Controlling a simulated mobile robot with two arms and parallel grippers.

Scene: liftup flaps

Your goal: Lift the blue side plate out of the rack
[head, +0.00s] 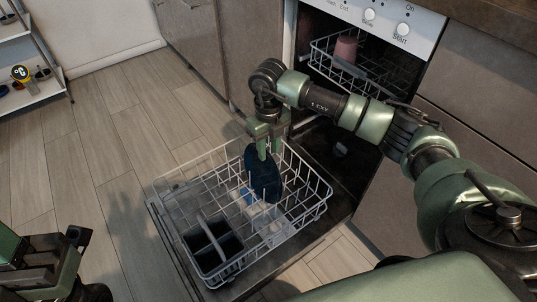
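The blue side plate (264,178) stands on edge, dark blue, in the lower dishwasher rack (318,196), towards its back right. My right gripper (269,150) points down at the plate's top edge. One fingertip overlaps the plate's upper face. I cannot tell whether the fingers are shut on the plate or only around it. The plate's lower edge is among the rack wires, and I cannot tell whether it touches the rack floor. My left gripper (84,264) is at the bottom left, away from the rack, with its fingers apart and nothing seen between them.
The rack sits on the lowered dishwasher door (168,238). A pink cup (346,48) stands in the upper rack (383,72). A white shelf (30,92) is at the far left. The floor to the left is clear.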

